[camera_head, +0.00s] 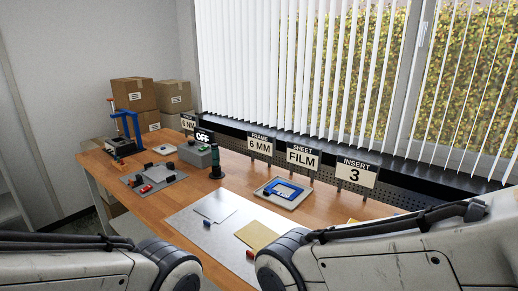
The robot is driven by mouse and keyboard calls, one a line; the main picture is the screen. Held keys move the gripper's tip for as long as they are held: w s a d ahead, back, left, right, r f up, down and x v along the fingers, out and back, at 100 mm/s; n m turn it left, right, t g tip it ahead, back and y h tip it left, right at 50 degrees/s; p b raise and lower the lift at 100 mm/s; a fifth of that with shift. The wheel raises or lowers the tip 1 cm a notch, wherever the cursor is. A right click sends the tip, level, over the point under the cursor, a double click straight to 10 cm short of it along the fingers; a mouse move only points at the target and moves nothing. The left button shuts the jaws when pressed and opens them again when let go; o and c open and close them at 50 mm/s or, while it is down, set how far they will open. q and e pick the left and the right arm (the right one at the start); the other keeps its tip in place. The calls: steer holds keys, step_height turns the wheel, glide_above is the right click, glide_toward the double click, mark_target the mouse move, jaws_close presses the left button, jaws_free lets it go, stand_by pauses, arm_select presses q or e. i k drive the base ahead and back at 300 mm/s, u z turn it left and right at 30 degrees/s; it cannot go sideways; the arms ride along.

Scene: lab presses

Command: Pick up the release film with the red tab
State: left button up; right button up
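A tan sheet (257,235) lies flat on the pale mat at the front of the table, partly behind my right arm. A small red tab (250,253) shows at its near edge. A pale grey sheet (217,206) lies to its left on the same mat, with a small bluish tab (207,222) at its near edge. My left and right arms reach in from the lower corners, but neither gripper shows. Whether anything is held cannot be seen.
A white tray with a blue frame (283,192) sits behind the sheets. Signs reading FRAME 6 MM (260,144), SHEET FILM (303,157) and INSERT 3 (356,174) stand along the back. A blue press (125,132), grey box (195,154) and dark cylinder (216,162) stand left.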

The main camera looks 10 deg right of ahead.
mark_target(257, 235)
steer(key=u, duration=1.6)
steer(key=i, duration=1.25)
steer(key=z, duration=2.6)
